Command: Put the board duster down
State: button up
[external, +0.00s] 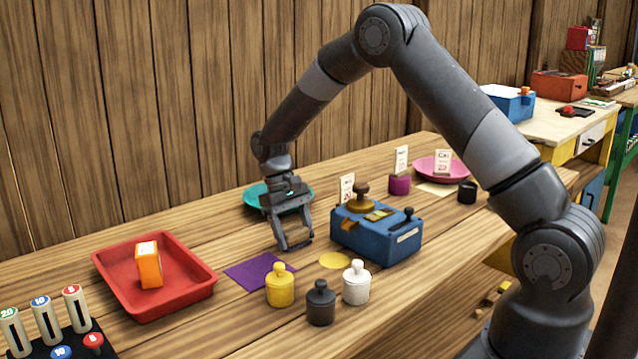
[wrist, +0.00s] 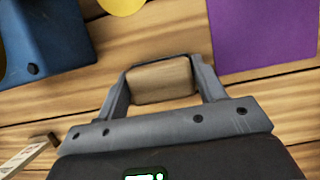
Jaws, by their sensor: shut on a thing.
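My gripper (external: 296,242) points down over the middle of the wooden table, between the purple mat (external: 258,271) and the blue box (external: 376,235). In the wrist view its fingers (wrist: 163,70) are closed around a light brown wooden block (wrist: 161,84), which I take to be the board duster. Its grain looks much like the table's. In the external view the duster is barely visible between the fingers. It is low over the table, and I cannot tell whether it touches. The purple mat (wrist: 262,35) and blue box (wrist: 45,38) also show in the wrist view.
A red tray (external: 190,302) with an orange block stands at the left. Yellow, black and white weights (external: 356,283) stand in front, near a yellow disc (external: 334,261). A teal dish (external: 256,195) lies behind my gripper. A pink dish (external: 430,168) stands at the back right.

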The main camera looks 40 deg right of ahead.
jog(key=c, duration=0.3)
